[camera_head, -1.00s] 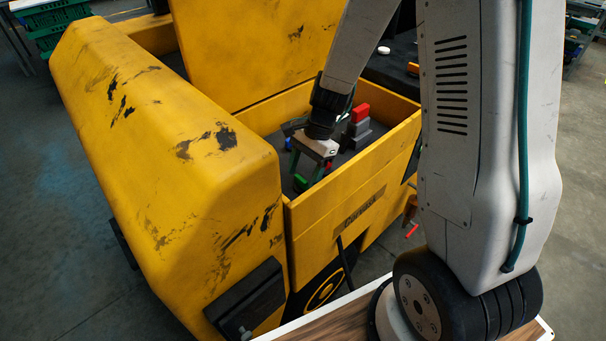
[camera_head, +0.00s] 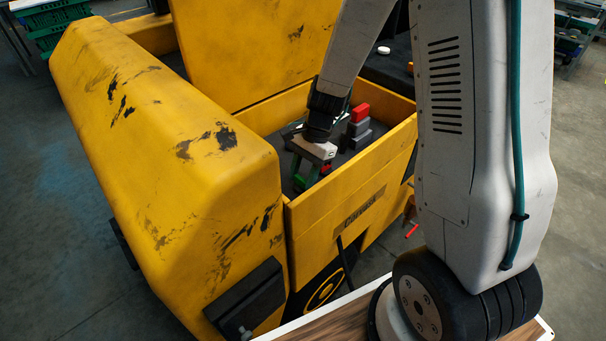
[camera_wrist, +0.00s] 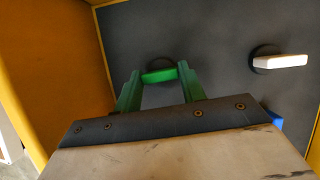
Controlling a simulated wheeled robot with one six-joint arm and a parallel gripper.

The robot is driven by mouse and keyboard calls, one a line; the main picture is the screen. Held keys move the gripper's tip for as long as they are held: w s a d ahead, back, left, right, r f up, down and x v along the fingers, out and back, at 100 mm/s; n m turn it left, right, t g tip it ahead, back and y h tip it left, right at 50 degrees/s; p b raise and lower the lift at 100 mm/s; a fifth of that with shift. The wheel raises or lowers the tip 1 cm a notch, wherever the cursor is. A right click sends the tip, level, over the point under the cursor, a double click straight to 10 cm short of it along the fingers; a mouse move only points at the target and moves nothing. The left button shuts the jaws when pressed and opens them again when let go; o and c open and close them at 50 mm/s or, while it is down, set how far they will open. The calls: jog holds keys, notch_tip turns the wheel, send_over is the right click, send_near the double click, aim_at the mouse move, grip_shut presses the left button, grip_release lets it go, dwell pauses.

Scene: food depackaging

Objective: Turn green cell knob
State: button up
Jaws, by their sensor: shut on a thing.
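The green cell knob (camera_wrist: 160,76) is a bar on a round black base on the dark panel in the wrist view. My gripper (camera_wrist: 159,71) has green fingers, one on each side of the knob, and is shut on it. In the head view my gripper (camera_head: 304,180) reaches down into the open yellow box to its dark floor. There the knob is hard to tell from the green fingers.
A white knob (camera_wrist: 284,62) on a black base is to the right, and part of a blue thing (camera_wrist: 277,122) shows lower down. A red block on grey blocks (camera_head: 360,112) is right of my gripper. Yellow walls (camera_head: 350,205) enclose the panel.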

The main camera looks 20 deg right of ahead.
jog(key=n+g, duration=0.1)
jog(key=n, duration=0.3)
jog(key=shift+w+a+h, duration=0.1)
jog(key=shift+w+h, duration=0.05)
jog(key=shift+h, duration=0.25)
jog(key=n, duration=0.2)
jog(key=n+g+h, duration=0.1)
jog(key=n, duration=0.1)
jog(key=shift+w+a+n+h, duration=0.1)
jog(key=shift+n+h, duration=0.2)
jog(key=n, duration=0.2)
jog(key=n+h, duration=0.1)
jog(key=n, duration=0.1)
jog(key=shift+a+g+h, duration=0.1)
jog(key=shift+g+h, duration=0.2)
jog(key=shift+g, duration=0.1)
jog(key=shift+n+h, duration=0.8)
jog(key=shift+n, duration=1.5)
jog(key=o, duration=1)
jog(key=shift+r, duration=0.1)
jog(key=v, duration=0.7)
jog(key=shift+a+r, duration=0.15)
jog(key=shift+r, duration=0.15)
